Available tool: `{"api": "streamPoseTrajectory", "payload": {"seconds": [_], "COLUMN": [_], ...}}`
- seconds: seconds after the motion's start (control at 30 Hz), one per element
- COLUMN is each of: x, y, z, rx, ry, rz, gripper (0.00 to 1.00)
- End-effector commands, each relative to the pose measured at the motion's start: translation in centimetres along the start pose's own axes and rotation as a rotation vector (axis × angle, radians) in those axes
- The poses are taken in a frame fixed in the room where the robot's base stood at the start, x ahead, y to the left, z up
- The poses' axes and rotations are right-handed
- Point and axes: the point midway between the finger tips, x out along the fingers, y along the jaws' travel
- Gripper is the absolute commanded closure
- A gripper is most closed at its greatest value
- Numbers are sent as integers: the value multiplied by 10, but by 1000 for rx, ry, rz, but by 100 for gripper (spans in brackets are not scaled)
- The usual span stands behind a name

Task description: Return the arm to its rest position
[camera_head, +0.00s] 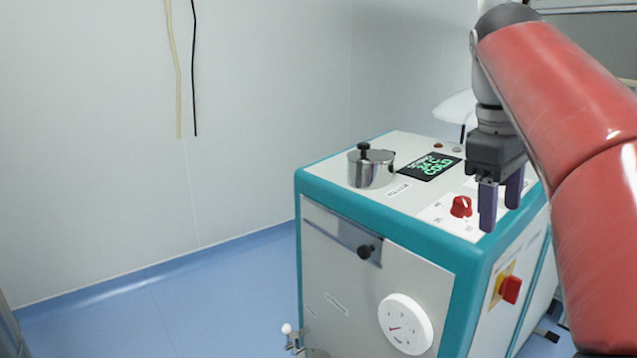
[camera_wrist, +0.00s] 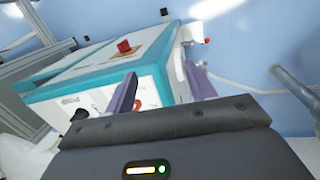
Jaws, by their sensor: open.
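My gripper (camera_head: 500,203) hangs from my red arm on the right of the head view. Its two purple fingers point down and are apart, with nothing between them. In the picture it appears over the right front part of the white and teal machine (camera_head: 447,262), close to the red knob (camera_head: 460,206); the exact gap cannot be told. In the wrist view the fingers of my gripper (camera_wrist: 160,95) frame part of the machine (camera_wrist: 70,85), which appears tilted.
A metal pot with a black knob (camera_head: 371,170) sits on the machine top, beside a black display (camera_head: 430,167) with green text. A red switch (camera_head: 509,289) juts from the machine's right side. A round gauge (camera_head: 405,325) is on the front. Blue floor (camera_head: 210,315) is clear at left.

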Motion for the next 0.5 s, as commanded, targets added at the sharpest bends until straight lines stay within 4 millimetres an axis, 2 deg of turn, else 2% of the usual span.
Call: {"api": "streamPoseTrajectory", "payload": {"seconds": [0.27, 0.37, 0.5], "x": [27, 44, 80], "y": [-27, -44, -82], "z": [4, 6, 13], "rx": [93, 148, 261], "ry": [82, 128, 220], "rz": [19, 24, 25], "gripper": [45, 45, 45]}}
